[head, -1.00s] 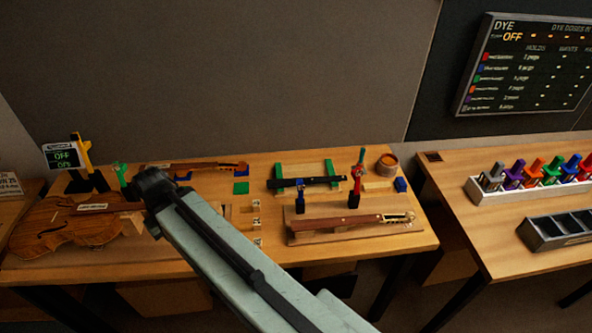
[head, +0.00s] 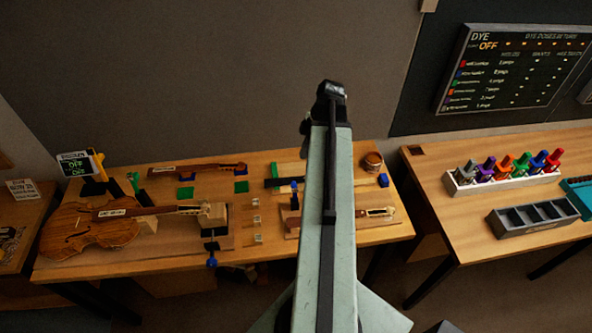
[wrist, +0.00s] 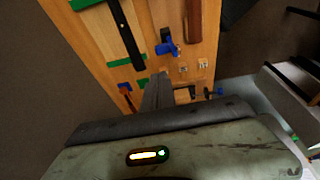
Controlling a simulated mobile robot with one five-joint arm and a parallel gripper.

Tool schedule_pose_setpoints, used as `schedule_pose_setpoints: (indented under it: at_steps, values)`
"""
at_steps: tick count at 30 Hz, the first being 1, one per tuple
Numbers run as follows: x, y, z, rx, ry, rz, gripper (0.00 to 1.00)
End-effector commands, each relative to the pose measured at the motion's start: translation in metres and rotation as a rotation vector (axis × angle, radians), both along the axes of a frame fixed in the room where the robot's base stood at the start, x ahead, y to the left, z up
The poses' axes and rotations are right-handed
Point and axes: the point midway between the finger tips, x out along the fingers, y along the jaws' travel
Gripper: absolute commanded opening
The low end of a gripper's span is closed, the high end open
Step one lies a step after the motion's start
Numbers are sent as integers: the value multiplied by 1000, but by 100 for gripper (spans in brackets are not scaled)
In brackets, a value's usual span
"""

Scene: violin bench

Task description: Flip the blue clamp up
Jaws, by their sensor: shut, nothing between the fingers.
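A blue clamp (wrist: 168,47) on a black base shows in the wrist view, between the black fingerboard (wrist: 127,35) and the brown neck (wrist: 201,22). It is small and partly covered by my arm in the head view (head: 294,188); its handle looks low, but its exact angle is unclear. Another blue-tipped black fitting (head: 211,260) sits at the bench's front edge, and a blue end (wrist: 220,91) shows at the edge in the wrist view. My gripper (wrist: 162,80) is shut and empty, apart from the blue clamp. My arm rises across the head view.
The violin (head: 90,228) lies on the bench's left, with yellow and green clamps behind it. Several small pale blocks (head: 257,222) stand mid-bench. On the right-hand bench are a rack of coloured bottles (head: 503,177) and a grey divided tray (head: 532,215).

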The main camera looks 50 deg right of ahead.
Motion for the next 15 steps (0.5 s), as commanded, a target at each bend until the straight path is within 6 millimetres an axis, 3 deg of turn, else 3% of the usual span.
schedule_pose_setpoints:
  at_steps: [8, 15]
  values:
    - [5, 5, -27, 0, 1, 1, 0]
    - [15, 15, -77, 0, 1, 1, 0]
